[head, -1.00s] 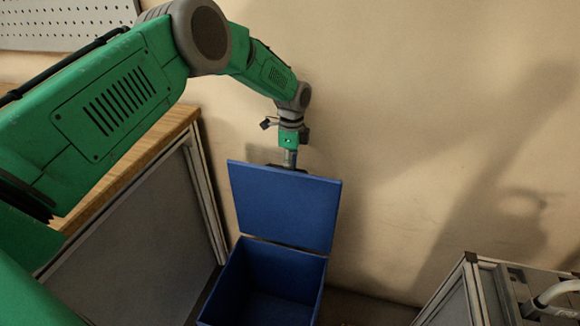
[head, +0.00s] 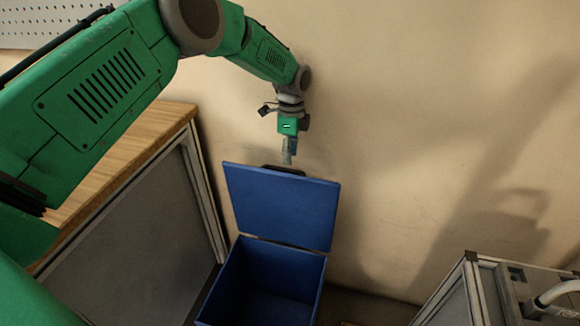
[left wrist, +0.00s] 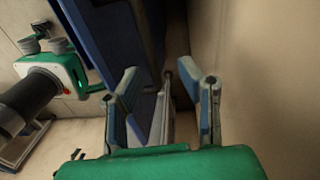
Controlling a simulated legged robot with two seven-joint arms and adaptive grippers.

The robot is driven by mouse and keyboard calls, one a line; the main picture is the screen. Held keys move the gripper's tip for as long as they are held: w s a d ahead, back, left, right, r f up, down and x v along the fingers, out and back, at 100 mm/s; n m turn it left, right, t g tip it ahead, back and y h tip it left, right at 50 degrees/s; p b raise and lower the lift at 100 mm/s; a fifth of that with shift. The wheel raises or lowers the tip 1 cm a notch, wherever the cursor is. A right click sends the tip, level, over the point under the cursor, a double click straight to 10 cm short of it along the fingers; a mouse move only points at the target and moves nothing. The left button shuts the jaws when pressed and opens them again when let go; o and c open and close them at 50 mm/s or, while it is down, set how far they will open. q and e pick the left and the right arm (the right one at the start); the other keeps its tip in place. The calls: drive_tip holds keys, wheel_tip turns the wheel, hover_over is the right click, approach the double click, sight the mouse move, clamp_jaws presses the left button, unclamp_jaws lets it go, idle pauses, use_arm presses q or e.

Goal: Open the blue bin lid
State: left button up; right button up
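The blue bin (head: 270,283) stands on the floor against the wall, its inside showing from above. Its blue lid (head: 283,208) stands up at the back, swung open, with a dark handle (head: 283,169) along its top edge. My left gripper (head: 288,158) is just above the lid's top edge, by the handle. In the left wrist view the fingers of my left gripper (left wrist: 158,70) are spread apart, with the blue lid (left wrist: 98,35) beside and beyond the left finger. Nothing is clearly gripped. My right gripper does not show.
A wood-topped bench (head: 125,160) with a grey side panel stands left of the bin. A metal-framed cart (head: 468,290) with a pale tube stands at lower right. The beige wall (head: 420,130) is close behind the lid.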

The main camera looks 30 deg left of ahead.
use_arm(q)
wheel_tip(320, 180, up, 6)
drive_tip(key=shift+w+r, duration=0.2)
drive_tip(key=shift+w, duration=0.1)
idle(0.3)
